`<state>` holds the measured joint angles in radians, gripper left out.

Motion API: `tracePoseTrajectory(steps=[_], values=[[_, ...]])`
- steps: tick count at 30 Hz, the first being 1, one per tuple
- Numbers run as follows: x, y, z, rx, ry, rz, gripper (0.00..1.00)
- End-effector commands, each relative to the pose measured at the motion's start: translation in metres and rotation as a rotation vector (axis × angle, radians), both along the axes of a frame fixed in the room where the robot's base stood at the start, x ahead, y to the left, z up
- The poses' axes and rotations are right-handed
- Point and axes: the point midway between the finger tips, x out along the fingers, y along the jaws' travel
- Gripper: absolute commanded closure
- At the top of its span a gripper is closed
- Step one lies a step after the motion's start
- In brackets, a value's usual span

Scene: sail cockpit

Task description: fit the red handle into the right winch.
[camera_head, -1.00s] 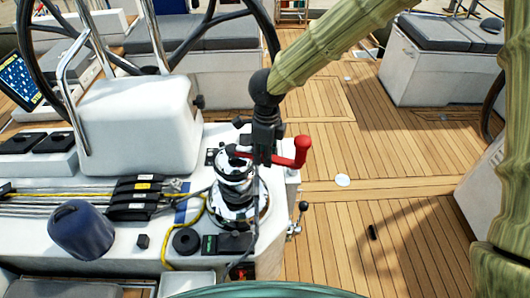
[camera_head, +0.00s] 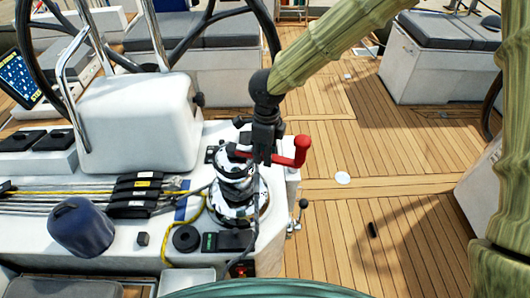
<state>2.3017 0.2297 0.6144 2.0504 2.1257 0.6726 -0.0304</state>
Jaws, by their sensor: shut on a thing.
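The red handle (camera_head: 302,151) is held by my gripper (camera_head: 262,158), its red knob sticking out to the right. My gripper points down and is shut on the handle's arm. The right winch (camera_head: 236,182), a shiny silver and black drum, stands on the white console directly below and slightly left of the gripper. The handle's left end is over the winch top, partly hidden by the gripper. I cannot tell whether it touches the winch socket.
A blue-capped winch (camera_head: 82,228) stands at the left. Black rope clutches (camera_head: 135,194) and a yellow rope (camera_head: 184,236) lie beside the right winch. A white pedestal (camera_head: 138,122) and steering wheel rise behind. The wooden deck (camera_head: 370,215) at right is mostly clear.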

Motion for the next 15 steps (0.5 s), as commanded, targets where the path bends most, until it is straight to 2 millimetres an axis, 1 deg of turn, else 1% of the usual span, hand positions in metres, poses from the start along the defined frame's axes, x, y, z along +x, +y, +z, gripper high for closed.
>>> tracePoseTrajectory(steps=[15], values=[[0.0003,0.0002,-0.0055,0.001,-0.001,0.001,1.00]])
